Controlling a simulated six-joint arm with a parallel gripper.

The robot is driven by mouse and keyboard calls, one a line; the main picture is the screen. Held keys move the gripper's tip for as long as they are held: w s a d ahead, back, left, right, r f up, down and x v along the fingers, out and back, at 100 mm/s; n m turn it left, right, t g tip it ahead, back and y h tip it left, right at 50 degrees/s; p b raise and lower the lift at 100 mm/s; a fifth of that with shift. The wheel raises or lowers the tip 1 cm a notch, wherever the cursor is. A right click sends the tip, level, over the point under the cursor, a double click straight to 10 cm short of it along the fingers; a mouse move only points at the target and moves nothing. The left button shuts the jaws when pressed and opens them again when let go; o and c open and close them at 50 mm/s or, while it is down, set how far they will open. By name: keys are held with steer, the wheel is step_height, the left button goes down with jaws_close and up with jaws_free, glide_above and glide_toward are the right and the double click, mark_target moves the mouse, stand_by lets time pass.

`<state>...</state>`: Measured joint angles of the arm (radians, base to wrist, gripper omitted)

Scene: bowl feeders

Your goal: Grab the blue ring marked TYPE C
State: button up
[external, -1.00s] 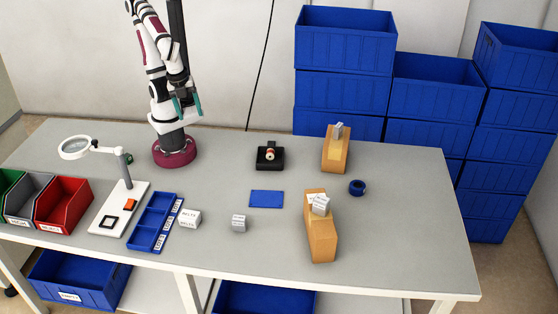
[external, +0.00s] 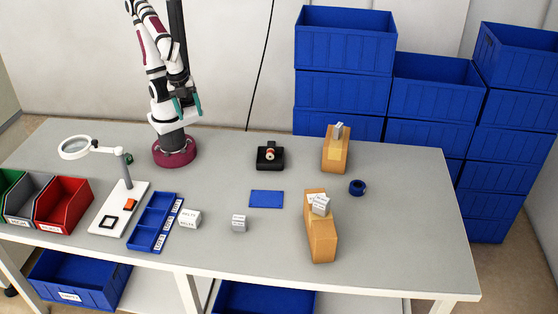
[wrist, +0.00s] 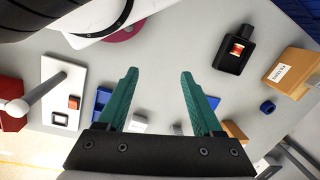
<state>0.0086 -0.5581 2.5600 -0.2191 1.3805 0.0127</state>
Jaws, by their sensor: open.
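A blue ring (external: 357,187) lies on the right part of the table, to the right of the two orange-brown feeders. It also shows in the wrist view (wrist: 267,107) at the right. Any TYPE C marking on it is too small to read. My gripper (external: 188,104) is raised above my base at the left back of the table, far from the ring. In the wrist view its two green fingers (wrist: 157,72) are apart with nothing between them.
One feeder (external: 336,155) stands at the back and another (external: 321,232) in front, left of the ring. A black device (external: 270,156), blue mat (external: 266,198), grey cube (external: 239,223), white box (external: 189,219), blue tray (external: 146,238) and magnifier lamp (external: 75,147) are also on the table.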

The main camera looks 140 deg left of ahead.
steer(key=o, duration=0.5)
steer(key=w+a+f+n+t+h, duration=0.1)
steer(key=w+f+n+t, duration=0.15)
steer(key=w, duration=0.75)
steer(key=w+a+f+n+t, duration=0.1)
steer(key=w+f+n+t, duration=0.15)
steer(key=w, duration=0.75)
steer(key=n+t+y, duration=0.4)
steer(key=n+y, duration=0.4)
steer(key=n, duration=0.2)
glide_toward(360, 189)
steer(key=w+a+f, duration=0.1)
steer(key=a, duration=0.1)
steer(key=w+a+f, duration=0.1)
steer(key=f, duration=0.1)
steer(key=w+a+f, duration=0.1)
steer(key=a+f, duration=0.1)
steer(key=shift+w+a+f, duration=0.1)
steer(key=shift+w+a, duration=0.15)
steer(key=shift+a, duration=0.15)
